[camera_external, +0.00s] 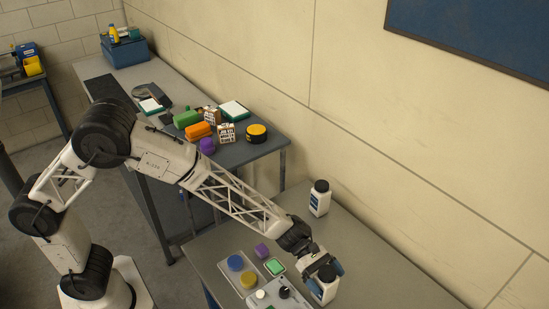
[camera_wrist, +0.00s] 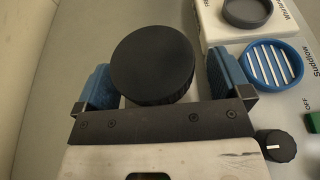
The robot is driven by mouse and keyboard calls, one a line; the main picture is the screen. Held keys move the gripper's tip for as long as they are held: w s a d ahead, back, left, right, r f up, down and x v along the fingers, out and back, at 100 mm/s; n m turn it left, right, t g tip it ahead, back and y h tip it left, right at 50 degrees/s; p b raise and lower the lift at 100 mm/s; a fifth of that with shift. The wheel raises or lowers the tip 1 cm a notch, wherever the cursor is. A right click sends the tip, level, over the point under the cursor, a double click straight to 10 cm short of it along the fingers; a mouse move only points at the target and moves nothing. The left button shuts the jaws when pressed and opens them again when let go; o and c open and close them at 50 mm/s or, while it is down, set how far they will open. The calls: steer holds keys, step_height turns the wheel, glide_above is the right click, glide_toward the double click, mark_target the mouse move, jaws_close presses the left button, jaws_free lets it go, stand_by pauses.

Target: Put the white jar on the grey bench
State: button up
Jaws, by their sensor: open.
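A white jar (camera_external: 323,289) with a black lid and dark label stands upright on the near grey bench (camera_external: 380,270). My gripper (camera_external: 325,268) is at this jar, with its blue fingers on either side. In the wrist view, the black lid (camera_wrist: 153,65) sits between the two spread fingers of my gripper (camera_wrist: 165,88). The jaws are open, and the jar's body is hidden under the lid there. A second white jar (camera_external: 320,198) with a black lid stands upright farther back on the same bench, near the wall.
A control panel (camera_external: 277,294) with a black knob (camera_wrist: 279,146) and a blue slotted disc (camera_wrist: 272,64) lies left of the jar. A tray (camera_external: 235,275) holds coloured pieces. A farther table (camera_external: 262,148) carries several items. The bench right of the jars is clear.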

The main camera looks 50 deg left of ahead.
stand_by(0.3)
steer(key=c, duration=1.4)
steer(key=shift+c, duration=0.2)
steer(key=shift+r, duration=0.15)
steer(key=shift+r, duration=4.9)
steer(key=shift+a, duration=0.1)
